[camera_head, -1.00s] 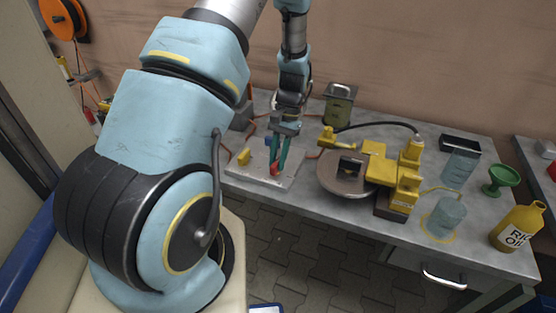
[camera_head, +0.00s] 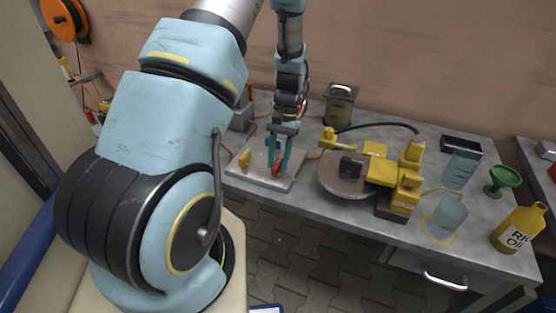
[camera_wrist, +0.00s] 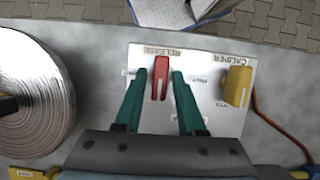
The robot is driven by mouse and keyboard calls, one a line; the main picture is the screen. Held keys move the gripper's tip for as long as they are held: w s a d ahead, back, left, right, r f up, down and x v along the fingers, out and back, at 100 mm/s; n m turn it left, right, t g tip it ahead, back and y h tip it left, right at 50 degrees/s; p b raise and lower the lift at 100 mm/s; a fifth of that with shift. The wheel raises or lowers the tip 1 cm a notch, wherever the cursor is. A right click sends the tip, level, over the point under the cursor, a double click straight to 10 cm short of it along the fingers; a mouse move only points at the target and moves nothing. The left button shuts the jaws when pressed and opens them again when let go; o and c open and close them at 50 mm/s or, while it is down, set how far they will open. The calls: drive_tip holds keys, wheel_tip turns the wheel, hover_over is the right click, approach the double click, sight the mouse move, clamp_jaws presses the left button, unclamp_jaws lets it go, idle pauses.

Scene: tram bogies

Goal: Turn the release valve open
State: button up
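The release valve is a red handle (camera_wrist: 160,78) with a pale line along it, beside the printed word RELEASE on a light plate (camera_wrist: 205,58). In the head view the red handle (camera_head: 277,169) shows low between my fingers. My gripper (camera_wrist: 159,73) has two green fingers, one on each side of the red handle. A gap shows between the handle and each finger, so the gripper is open and holds nothing. In the head view my gripper (camera_head: 278,170) points down over the plate (camera_head: 250,176). The handle's underside is hidden.
A yellow handle (camera_wrist: 237,86) marked CALIPER stands on the same plate, right of my fingers. A round metal disc (camera_wrist: 30,95) lies to the left. In the head view, a yellow caliper device (camera_head: 385,172), a green funnel (camera_head: 502,180) and a yellow oil bottle (camera_head: 518,228) stand further right.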

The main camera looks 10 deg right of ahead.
drive_tip(key=shift+o, duration=0.8)
drive_tip(key=b+v, duration=0.2)
drive_tip(key=v, duration=0.9)
drive_tip(key=shift+b, duration=0.35)
drive_tip(key=shift+f, duration=0.1)
drive_tip(key=s+a+r+n+t+h, duration=0.1)
drive_tip(key=s+a+r+n+t, duration=0.1)
drive_tip(key=s+a, duration=0.3)
drive_tip(key=s+a+r+n+t+h, duration=0.1)
drive_tip(key=s+a+r+n+t, duration=0.1)
drive_tip(key=s+a, duration=0.4)
drive_tip(key=a+r+t, duration=0.1)
drive_tip(key=a, duration=0.3)
drive_tip(key=shift+s+r, duration=0.3)
drive_tip(key=shift+r, duration=0.05)
